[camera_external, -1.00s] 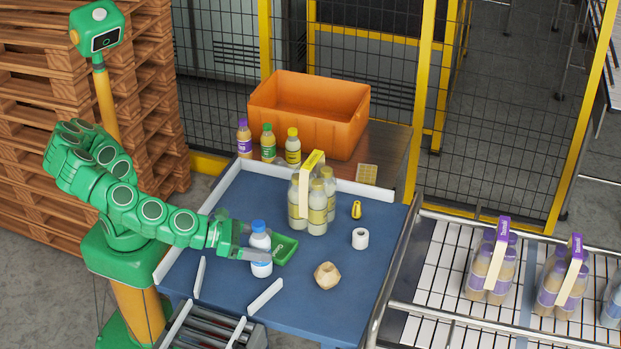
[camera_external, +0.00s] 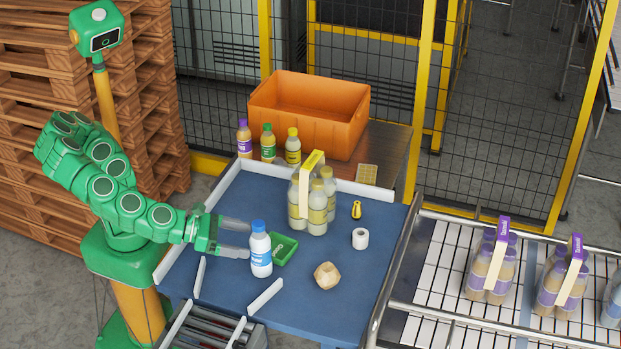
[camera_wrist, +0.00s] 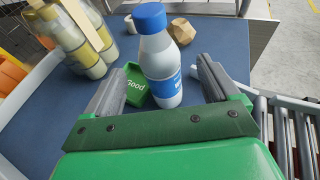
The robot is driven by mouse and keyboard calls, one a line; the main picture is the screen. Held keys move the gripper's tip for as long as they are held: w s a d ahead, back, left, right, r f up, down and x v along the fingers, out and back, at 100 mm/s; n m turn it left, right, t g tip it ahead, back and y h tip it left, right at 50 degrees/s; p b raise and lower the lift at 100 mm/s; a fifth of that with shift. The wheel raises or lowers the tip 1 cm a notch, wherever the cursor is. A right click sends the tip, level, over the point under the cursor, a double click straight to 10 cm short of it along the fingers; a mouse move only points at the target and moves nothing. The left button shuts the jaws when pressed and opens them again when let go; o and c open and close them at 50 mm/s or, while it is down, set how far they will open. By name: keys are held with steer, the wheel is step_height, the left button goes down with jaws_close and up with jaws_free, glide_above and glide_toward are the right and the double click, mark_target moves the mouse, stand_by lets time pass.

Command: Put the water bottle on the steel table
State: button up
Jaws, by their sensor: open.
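The water bottle (camera_external: 260,250) is white with a blue cap and blue label. It stands upright on the blue work surface (camera_external: 215,285). My gripper (camera_external: 242,238) is open, just left of the bottle in the outside view. In the wrist view, the bottle (camera_wrist: 160,60) stands just beyond and between the two fingers of my gripper (camera_wrist: 160,88), with nothing held. The steel table (camera_external: 398,142) is at the back, behind the blue surface's white edge; an orange crate and small bottles stand on it.
A green tray (camera_external: 285,247) lies right behind the bottle. A bottle pack (camera_external: 312,200), yellow-handled tool (camera_external: 356,209), white roll (camera_external: 360,238) and tan faceted block (camera_external: 327,275) are on the blue surface. The orange crate (camera_external: 310,125) covers much of the steel table.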

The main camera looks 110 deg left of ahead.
mark_target(267, 245)
steer(key=v, duration=0.6)
steer(key=shift+s, duration=0.3)
stand_by(0.4)
steer(key=shift+x, duration=6.9)
steer(key=shift+d, duration=0.1)
steer(key=shift+c, duration=0.4)
steer(key=shift+f, duration=0.1)
steer(key=c, duration=1.3)
